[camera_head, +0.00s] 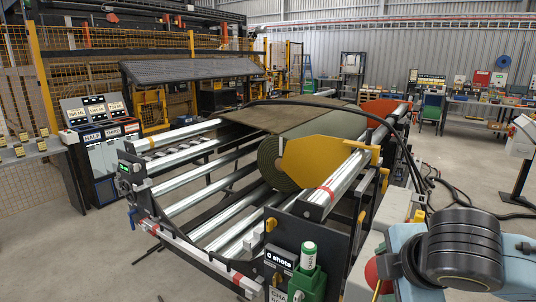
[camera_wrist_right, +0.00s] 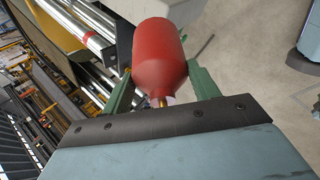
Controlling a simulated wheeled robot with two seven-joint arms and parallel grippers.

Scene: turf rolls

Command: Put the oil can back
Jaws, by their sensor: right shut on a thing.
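The oil can is a red rounded body with a thin brass-coloured spout. In the right wrist view the red oil can (camera_wrist_right: 160,58) sits between the green fingers of my right gripper (camera_wrist_right: 162,84), which is shut on it. Its spout points back toward the palm. In the head view a red part of the oil can (camera_head: 371,272) shows at the lower right, mostly hidden by my right wrist. My left gripper is not in view.
A turf roll (camera_head: 270,160) lies on the roller machine beside a yellow plate (camera_head: 318,160). A green holder (camera_head: 308,284) with a green-and-white container (camera_head: 308,254) is at the machine's near corner. A black hose (camera_head: 330,106) arches over the machine. Floor at right is partly clear.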

